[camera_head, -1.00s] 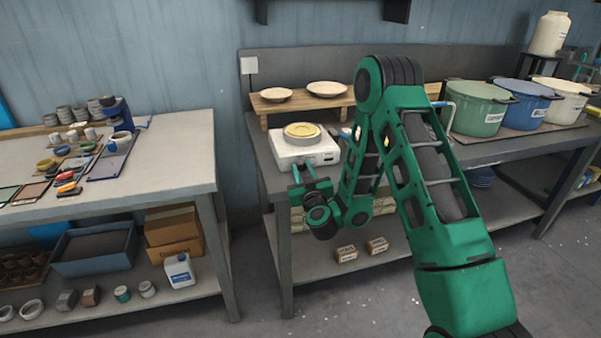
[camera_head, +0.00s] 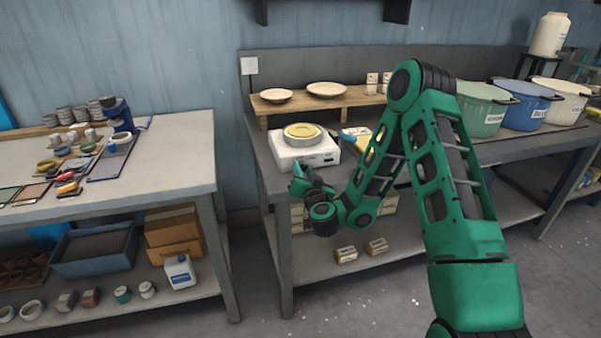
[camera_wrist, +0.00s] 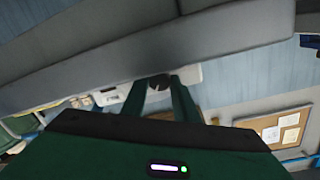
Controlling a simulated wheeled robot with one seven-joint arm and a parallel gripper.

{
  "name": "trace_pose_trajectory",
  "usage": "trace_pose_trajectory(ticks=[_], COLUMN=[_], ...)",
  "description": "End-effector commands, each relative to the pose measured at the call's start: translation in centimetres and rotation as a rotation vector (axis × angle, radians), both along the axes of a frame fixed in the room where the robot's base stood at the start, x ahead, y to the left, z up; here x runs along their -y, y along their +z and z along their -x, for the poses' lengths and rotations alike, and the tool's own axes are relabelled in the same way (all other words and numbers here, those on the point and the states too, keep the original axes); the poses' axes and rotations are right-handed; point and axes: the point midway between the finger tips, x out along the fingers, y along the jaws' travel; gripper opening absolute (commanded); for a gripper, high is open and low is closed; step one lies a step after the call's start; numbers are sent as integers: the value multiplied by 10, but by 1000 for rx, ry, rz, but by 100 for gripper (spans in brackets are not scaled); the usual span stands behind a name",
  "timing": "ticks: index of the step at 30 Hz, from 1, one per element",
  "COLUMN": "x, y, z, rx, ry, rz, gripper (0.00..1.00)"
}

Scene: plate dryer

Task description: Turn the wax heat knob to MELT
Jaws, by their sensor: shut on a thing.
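The white wax heater (camera_head: 318,158) stands on the left end of the grey bench, with a round pan of yellow wax (camera_head: 302,130) on top. My gripper (camera_head: 302,174) is at the heater's front side. In the wrist view, my gripper (camera_wrist: 157,84) has its two green fingers shut on a dark round knob (camera_wrist: 158,79), against the heater's white front (camera_wrist: 192,74). In the head view the knob is hidden behind my gripper. I cannot read the knob's setting or any MELT mark.
A wooden shelf (camera_head: 262,107) with two shallow dishes stands behind the heater. A yellow item (camera_head: 364,148) lies to its right. Green, blue and cream pots stand farther right. A second table (camera_head: 180,150) with small tools is at the left, across a gap.

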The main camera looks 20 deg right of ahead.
Motion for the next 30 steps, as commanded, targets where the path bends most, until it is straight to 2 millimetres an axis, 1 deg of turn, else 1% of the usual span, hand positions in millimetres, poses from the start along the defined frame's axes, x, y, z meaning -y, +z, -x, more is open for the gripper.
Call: trace_pose_trajectory(ticks=[1,6,19,20,21,22,30], x=[-3,-3,-3,-3,-3,-3,-1], y=[0,0,1,1,1,1,1], z=[0,0,-1,-1,-1,-1,0], rx=[0,1,2,2,1,1,1], ry=[5,6,6,6,6,5,2], rz=[-16,-50,-58,-58,-57,-57,-56], gripper=[4,4,4,34,43,45,45])
